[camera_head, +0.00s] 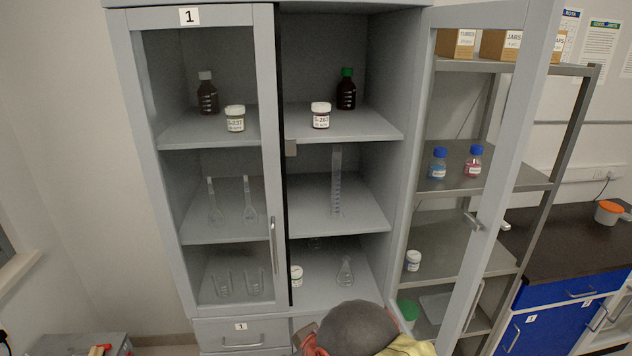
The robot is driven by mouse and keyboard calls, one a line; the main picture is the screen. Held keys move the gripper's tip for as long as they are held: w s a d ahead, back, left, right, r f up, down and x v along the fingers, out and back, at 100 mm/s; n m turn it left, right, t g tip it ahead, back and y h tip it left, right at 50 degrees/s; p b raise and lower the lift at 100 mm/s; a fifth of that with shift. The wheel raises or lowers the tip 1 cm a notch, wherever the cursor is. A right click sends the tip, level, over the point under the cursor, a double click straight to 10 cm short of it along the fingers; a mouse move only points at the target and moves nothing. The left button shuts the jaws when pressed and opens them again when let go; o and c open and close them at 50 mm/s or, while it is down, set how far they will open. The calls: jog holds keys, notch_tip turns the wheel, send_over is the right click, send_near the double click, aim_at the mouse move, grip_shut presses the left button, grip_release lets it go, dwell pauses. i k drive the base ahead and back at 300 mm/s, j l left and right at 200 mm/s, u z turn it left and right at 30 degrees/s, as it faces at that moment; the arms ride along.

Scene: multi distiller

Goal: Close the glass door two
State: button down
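The right glass door (508,150) of the grey cabinet stands wide open, swung out to the right. No number shows on it. Its handle (472,220) is on the free outer edge, and a shelf rack shows through the glass. The left glass door (265,80), labelled 1, appears closed, with a vertical handle (273,245). A rounded grey part of my arm, with red and yellow beside it, shows at the bottom centre, in front of the cabinet's lower right. My gripper's fingers cannot be made out.
The open right compartment (345,205) holds bottles, jars and glassware on its shelves. The metal rack (525,178) stands right of the cabinet, behind the open door. A dark counter (560,240) with blue drawers is at the far right. A grey box (80,345) is at bottom left.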

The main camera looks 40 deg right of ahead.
aim_at(482, 68)
jog(key=k+l, duration=0.15)
jog(key=l, duration=0.25)
jog(key=k+l, duration=0.15)
jog(key=l, duration=0.2)
jog(key=k+l, duration=0.15)
jog(key=l, duration=0.25)
jog(key=k+l, duration=0.15)
jog(key=l, duration=0.25)
jog(key=k+l, duration=0.15)
jog(key=l, duration=0.2)
jog(key=k+l, duration=0.15)
jog(key=l, duration=0.25)
jog(key=k+u, duration=0.25)
jog(key=i+l, duration=0.05)
